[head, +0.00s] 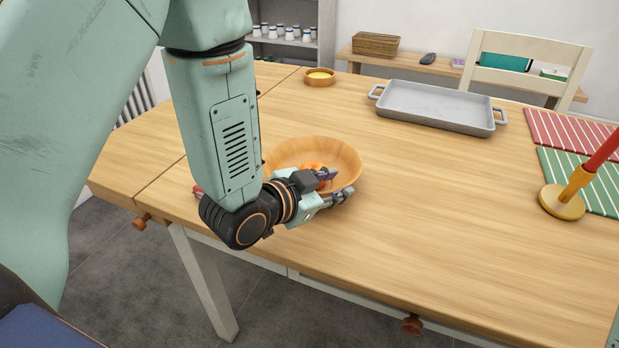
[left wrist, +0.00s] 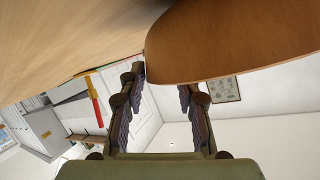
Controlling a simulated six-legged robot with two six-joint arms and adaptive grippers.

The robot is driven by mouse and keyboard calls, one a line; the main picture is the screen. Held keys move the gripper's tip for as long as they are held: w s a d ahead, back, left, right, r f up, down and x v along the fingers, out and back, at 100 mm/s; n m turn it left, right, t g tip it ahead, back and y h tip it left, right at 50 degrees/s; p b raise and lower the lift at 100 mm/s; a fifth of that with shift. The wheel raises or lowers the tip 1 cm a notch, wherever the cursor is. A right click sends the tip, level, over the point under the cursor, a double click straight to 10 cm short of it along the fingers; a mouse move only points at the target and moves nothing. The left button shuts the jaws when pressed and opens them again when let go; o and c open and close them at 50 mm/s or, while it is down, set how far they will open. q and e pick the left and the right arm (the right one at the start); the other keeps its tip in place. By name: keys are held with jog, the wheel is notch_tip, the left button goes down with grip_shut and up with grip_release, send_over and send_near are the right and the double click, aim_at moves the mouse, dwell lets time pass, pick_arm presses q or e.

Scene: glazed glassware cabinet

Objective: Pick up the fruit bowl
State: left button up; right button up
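The fruit bowl (head: 342,152) is a round wooden bowl on the near part of the table, with orange fruit (head: 315,167) in it. My left arm and gripper hide its near left side. My left gripper (head: 335,184) is at the bowl's near right rim, one finger over the inside and the other lower, by the outer wall. In the left wrist view the bowl (left wrist: 235,40) fills the upper right, and the fingers (left wrist: 160,90) stand well apart. The bowl overlaps the tip of one finger; I cannot tell whether either touches it.
A grey tray (head: 435,104) and a small wooden dish (head: 320,77) stand farther back on the wooden table (head: 430,220). A yellow candle holder (head: 562,203) with a red candle stands at right, by striped mats (head: 570,133). The table between is clear.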

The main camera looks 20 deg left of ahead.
pick_arm(q)
jog(key=shift+x, duration=1.1)
jog(key=shift+s, duration=0.1)
jog(key=shift+c, duration=0.9)
grip_shut()
